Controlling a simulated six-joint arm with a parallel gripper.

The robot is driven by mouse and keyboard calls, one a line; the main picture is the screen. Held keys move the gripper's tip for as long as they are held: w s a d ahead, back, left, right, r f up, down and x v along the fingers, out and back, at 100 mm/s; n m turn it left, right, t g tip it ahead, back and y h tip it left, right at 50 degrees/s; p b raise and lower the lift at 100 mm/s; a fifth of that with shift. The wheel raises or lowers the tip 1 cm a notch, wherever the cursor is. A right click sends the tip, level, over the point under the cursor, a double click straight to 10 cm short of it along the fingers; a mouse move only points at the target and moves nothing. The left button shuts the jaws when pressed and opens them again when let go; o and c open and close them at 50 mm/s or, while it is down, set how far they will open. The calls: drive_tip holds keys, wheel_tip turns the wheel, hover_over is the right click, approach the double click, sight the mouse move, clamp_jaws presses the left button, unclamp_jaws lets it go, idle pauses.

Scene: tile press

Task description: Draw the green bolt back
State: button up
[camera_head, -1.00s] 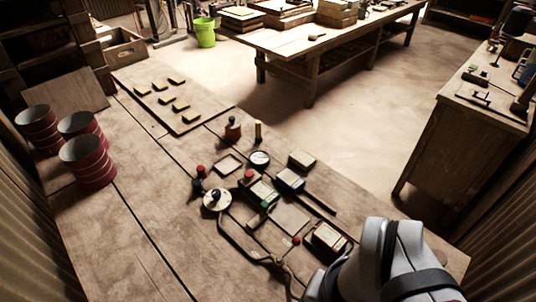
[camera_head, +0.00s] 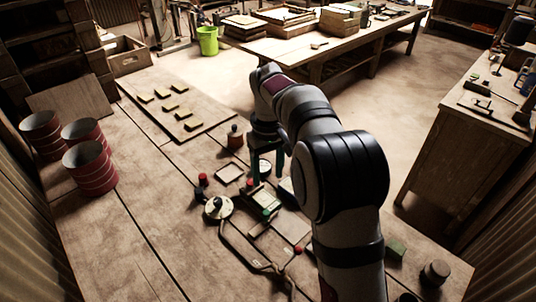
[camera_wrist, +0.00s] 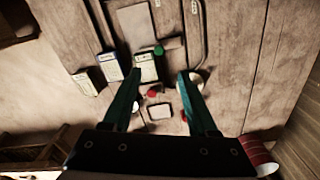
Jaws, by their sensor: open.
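The green bolt shows as a small green knob (camera_head: 266,214) in the head view, at the edge of a flat plate on the press. In the wrist view the green knob (camera_wrist: 158,50) lies beyond the fingertips, near the middle. My gripper (camera_head: 268,178) hangs above the bench with its fingers pointing down, behind the knob in the head view. In the wrist view my gripper (camera_wrist: 158,74) is open, with nothing between its fingers. The knob appears apart from both fingers. The bolt's shaft is too small to make out.
A red knob (camera_wrist: 152,93) and a square frame (camera_wrist: 160,111) lie near the gripper in the wrist view. A round plate with a dark knob (camera_head: 218,207) stands left of the bolt. Red-banded cans (camera_head: 90,168) stand at left. The bench's left front is clear.

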sight(266, 212)
drive_tip(key=f, duration=1.1)
drive_tip(key=w+f, duration=0.1)
drive_tip(key=f, duration=0.4)
drive_tip(key=shift+a+f, duration=0.25)
clamp_jaws()
idle(0.5)
